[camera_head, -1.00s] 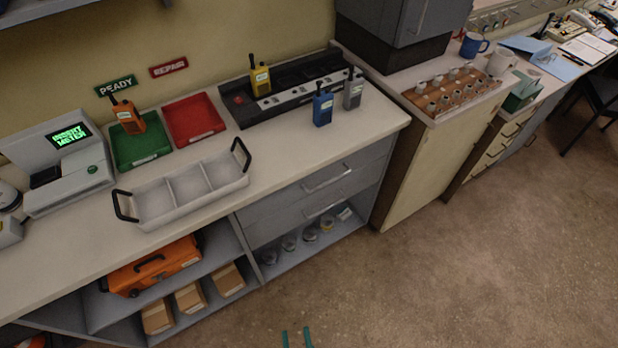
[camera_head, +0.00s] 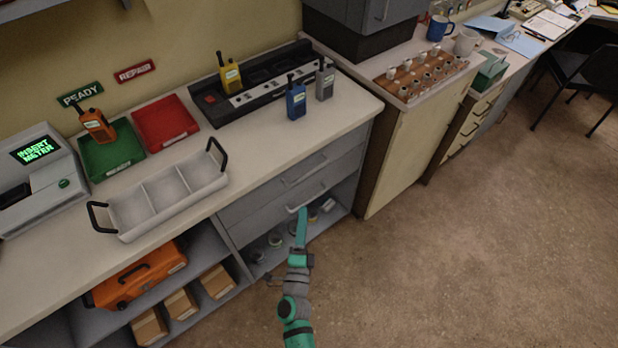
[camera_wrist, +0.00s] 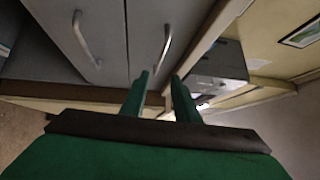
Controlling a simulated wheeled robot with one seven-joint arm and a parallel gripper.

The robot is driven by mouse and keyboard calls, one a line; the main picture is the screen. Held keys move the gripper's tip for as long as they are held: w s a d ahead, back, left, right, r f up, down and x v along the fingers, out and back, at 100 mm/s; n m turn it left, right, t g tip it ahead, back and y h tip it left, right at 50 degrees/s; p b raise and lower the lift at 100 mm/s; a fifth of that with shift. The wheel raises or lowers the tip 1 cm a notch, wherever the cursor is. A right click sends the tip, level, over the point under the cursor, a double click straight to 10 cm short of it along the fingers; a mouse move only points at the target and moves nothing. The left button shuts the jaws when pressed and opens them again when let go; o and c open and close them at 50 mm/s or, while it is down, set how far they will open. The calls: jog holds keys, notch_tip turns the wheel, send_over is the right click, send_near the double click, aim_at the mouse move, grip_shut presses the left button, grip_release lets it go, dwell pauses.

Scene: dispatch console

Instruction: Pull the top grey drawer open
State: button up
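The top grey drawer (camera_head: 338,160) is under the counter edge and looks shut, with a bar handle (camera_head: 304,172). In the wrist view, its handle (camera_wrist: 163,46) is nearer the counter edge, above and between the fingers in the picture. The lower grey drawer (camera_head: 262,221) is also shut; its handle shows in the wrist view (camera_wrist: 85,40). My gripper (camera_head: 302,214) is in front of the lower drawer in the head view. The wrist view shows its two green fingers (camera_wrist: 160,92) apart, with nothing between them, and apart from the handles.
The counter (camera_head: 290,134) above carries a white three-part tray (camera_head: 160,225), a blue radio (camera_head: 296,101) and a charger rack (camera_head: 265,92). Below the drawers is an open shelf with cans; an orange case (camera_head: 138,275) lies to its left.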

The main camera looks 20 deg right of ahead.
jog(key=w+d+r+m+h, duration=0.1)
jog(key=w+d, duration=0.5)
jog(key=w, duration=0.7)
jog(key=shift+d+r+m, duration=0.2)
jog(key=shift+r+m, duration=0.1)
jog(key=shift+m, duration=0.3)
jog(key=shift+c, duration=0.7)
grip_shut()
